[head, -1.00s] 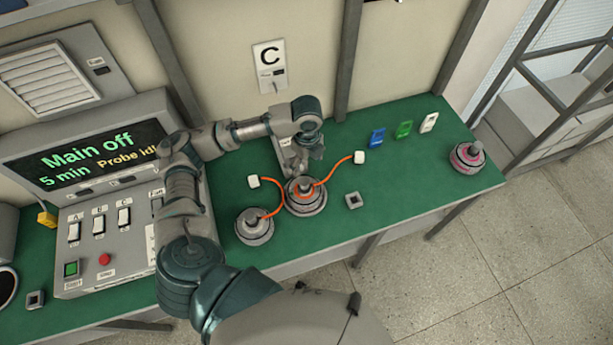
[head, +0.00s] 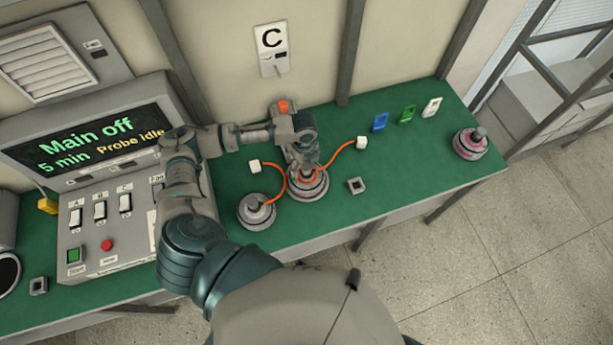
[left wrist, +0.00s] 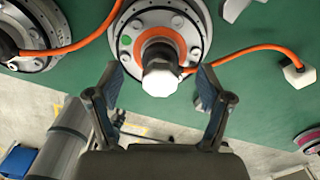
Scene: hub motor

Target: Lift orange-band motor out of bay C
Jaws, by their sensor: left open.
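The orange-band motor (head: 309,189) sits on the green bench below the C sign (head: 271,50). In the left wrist view the motor (left wrist: 185,18) shows an orange ring around its shaft and bolts on its flange. My left gripper (head: 305,166) is over the motor, its fingers partly hidden by my arm in the head view. In the left wrist view my left gripper (left wrist: 157,88) is open, with one finger on each side of the motor's shaft end (left wrist: 160,78) and gaps on both sides. My right gripper is not in view.
A grey motor (head: 257,211) stands close on the left, with an orange cable (head: 280,188) beside it. Another cable (head: 336,154) runs to a white connector (head: 361,142). A small square block (head: 356,185) lies to the right. A pink-band motor (head: 470,143) stands at the right end.

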